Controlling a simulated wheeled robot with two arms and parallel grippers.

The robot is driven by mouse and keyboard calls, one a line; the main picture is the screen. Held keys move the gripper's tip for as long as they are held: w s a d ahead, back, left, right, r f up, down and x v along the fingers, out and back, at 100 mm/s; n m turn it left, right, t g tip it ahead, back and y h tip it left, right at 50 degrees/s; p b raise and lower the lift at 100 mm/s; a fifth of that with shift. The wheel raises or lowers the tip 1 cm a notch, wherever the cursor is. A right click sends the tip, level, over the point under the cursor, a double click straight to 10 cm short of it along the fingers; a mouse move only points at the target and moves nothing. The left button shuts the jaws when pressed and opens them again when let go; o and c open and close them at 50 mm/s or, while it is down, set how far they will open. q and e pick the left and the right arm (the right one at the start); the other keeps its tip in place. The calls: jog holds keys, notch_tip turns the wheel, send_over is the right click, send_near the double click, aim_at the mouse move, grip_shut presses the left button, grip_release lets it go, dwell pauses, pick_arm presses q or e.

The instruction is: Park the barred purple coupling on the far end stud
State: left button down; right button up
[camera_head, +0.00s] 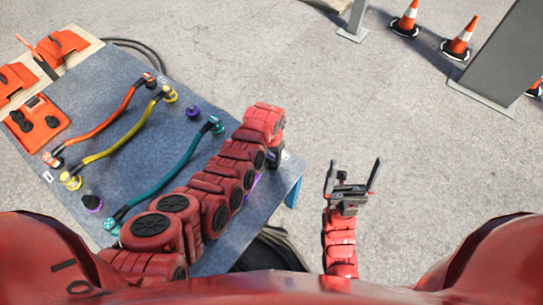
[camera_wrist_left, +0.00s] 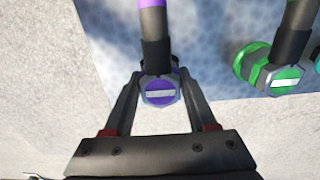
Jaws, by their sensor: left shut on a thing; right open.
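My left gripper (camera_wrist_left: 161,88) is shut on a purple coupling (camera_wrist_left: 160,93) with a white bar on its face, one finger on each side. A dark sleeve and purple cable (camera_wrist_left: 151,22) lead up from it. In the head view my left arm hides most of this coupling; a bit of purple cable (camera_head: 252,184) shows beside the arm. My right gripper (camera_head: 352,180) is open and empty, off the table's right side.
Orange (camera_head: 104,127), yellow (camera_head: 121,145) and teal (camera_head: 170,178) cables lie across the mat (camera_head: 92,82). In the wrist view a green coupling (camera_wrist_left: 285,80) with a white bar is close on the right. Traffic cones (camera_head: 460,40) stand far right.

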pick_arm(q)
jog(key=shift+c, duration=0.6)
grip_release()
notch_tip(320, 180, up, 17)
jog(key=p, duration=0.4)
jog(key=shift+r, duration=0.2)
